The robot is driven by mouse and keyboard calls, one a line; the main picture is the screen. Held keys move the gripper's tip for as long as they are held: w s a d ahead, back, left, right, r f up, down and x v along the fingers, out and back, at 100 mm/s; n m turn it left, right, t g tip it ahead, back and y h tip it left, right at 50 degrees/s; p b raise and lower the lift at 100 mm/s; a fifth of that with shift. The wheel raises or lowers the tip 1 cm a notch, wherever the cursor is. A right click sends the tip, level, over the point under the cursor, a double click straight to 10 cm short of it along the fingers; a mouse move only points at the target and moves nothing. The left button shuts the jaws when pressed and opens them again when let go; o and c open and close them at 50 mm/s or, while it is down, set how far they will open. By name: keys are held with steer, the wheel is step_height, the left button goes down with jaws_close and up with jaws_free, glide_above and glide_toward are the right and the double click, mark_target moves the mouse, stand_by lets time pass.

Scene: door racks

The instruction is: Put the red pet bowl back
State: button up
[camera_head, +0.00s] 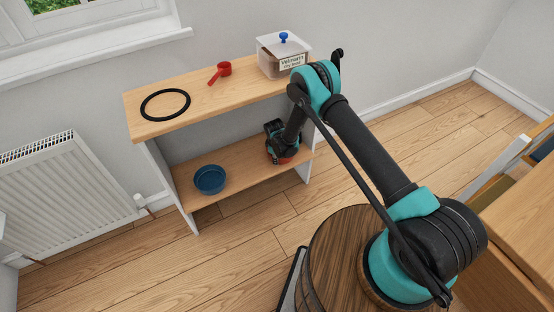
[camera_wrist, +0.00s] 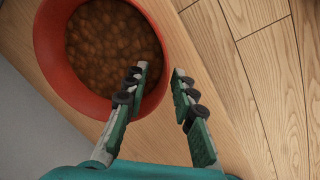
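The red pet bowl (camera_wrist: 161,30) is full of brown kibble (camera_wrist: 105,45) and fills the upper left of the wrist view. In the head view the red bowl (camera_head: 284,159) stands on the lower shelf, mostly hidden by my gripper (camera_head: 280,146). In the wrist view my gripper (camera_wrist: 160,72) is open at the bowl's right side. One finger reaches over the inside of the bowl and the other is outside, with the rim between them. A gap shows between the fingers. A black ring (camera_head: 145,111) lies on the left of the top shelf.
A blue bowl (camera_head: 210,179) stands on the left of the lower shelf (camera_head: 240,165). The top shelf (camera_head: 205,100) holds a red scoop (camera_head: 223,70) and a clear food box (camera_head: 277,62) with a blue knob. A wooden barrel-like piece (camera_head: 335,250) stands in front. A radiator (camera_head: 65,195) is at left.

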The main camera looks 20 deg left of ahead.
step_height(320, 180, up, 12)
steer(key=s, duration=0.1)
steer(key=shift+s, duration=0.4)
stand_by(0.5)
